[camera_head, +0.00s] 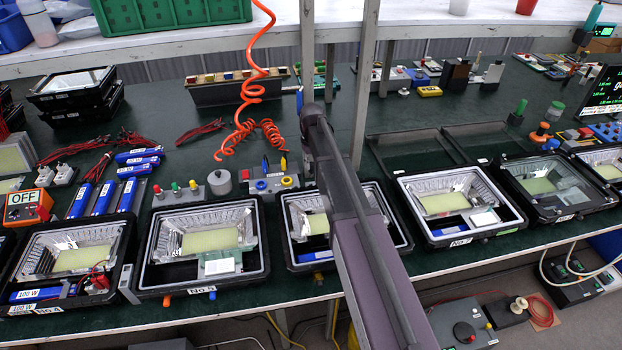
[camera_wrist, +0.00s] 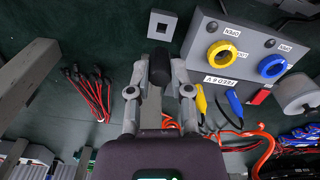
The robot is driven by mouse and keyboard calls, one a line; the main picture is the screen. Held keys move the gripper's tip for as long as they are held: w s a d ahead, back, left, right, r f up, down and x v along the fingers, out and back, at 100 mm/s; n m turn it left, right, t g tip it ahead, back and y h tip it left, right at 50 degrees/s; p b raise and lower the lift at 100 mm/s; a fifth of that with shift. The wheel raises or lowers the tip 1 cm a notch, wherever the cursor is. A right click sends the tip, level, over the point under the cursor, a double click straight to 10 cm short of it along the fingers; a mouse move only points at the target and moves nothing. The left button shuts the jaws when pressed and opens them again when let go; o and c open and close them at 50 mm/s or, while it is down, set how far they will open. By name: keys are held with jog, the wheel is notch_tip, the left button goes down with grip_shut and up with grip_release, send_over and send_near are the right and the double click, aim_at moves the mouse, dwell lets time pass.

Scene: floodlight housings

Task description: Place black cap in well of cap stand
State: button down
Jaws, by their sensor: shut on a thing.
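In the wrist view, my gripper (camera_wrist: 159,80) is shut on a black cap (camera_wrist: 159,62), a dark rounded piece standing out between the two fingertips. A small grey square block with a dark square opening (camera_wrist: 152,27), which looks like the cap stand, lies on the green bench top just beyond the cap. The cap is apart from this block in the picture; its height above the bench is hard to judge. In the head view, my arm hides the gripper, and I cannot make out the cap or the stand.
A grey box with yellow and blue rings (camera_wrist: 238,55) stands right of the gripper in the wrist view. Red leads (camera_wrist: 92,92) lie to the left. In the head view, a coiled orange hose (camera_head: 253,90) hangs left of my arm and floodlight housings (camera_head: 205,240) line the front.

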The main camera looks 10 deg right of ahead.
aim_at(311, 172)
jog(key=shift+a+f+b, duration=0.1)
jog(key=shift+f+b, duration=0.4)
jog(key=shift+f, duration=0.4)
jog(key=shift+f+b, duration=2.3)
jog(key=shift+f, duration=0.2)
jog(key=c, duration=0.5)
grip_release()
jog(key=shift+r, duration=0.1)
jog(key=shift+c, duration=0.2)
jog(key=shift+r, duration=0.15)
notch_tip(311, 172, up, 12)
jog(key=p, duration=1.2)
jog(key=shift+s, duration=0.1)
